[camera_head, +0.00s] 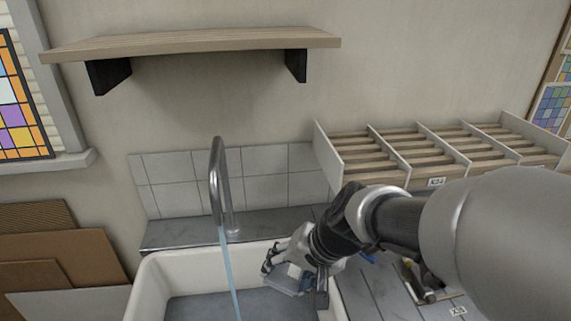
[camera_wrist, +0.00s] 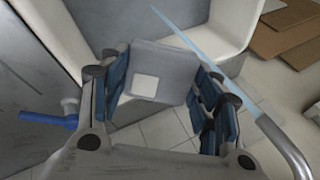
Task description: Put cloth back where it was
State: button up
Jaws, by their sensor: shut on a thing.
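My gripper (camera_head: 280,270) is low over the right part of the white sink (camera_head: 150,292). It is shut on a flat, grey, folded-looking thing with a pale square on it, which I take to be the cloth (camera_head: 291,281). In the wrist view the cloth (camera_wrist: 165,60) sits between the blue-padded fingers of my gripper (camera_wrist: 160,86), and the sink (camera_wrist: 228,35) lies beyond it. Whether the cloth touches the sink is unclear. Water runs in a thin stream from the faucet (camera_head: 216,165), left of my gripper.
A divided wooden rack (camera_head: 365,175) stands behind the worktop (camera_head: 360,295), which carries a tool and a small label. My arm hides part of both. A wall shelf (camera_head: 200,42) above is empty. Boards (camera_head: 70,255) lean at left. A blue-handled thing (camera_wrist: 50,119) lies beside my gripper.

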aim_at(289, 275)
notch_tip(289, 275, up, 11)
jog(key=p, duration=0.9)
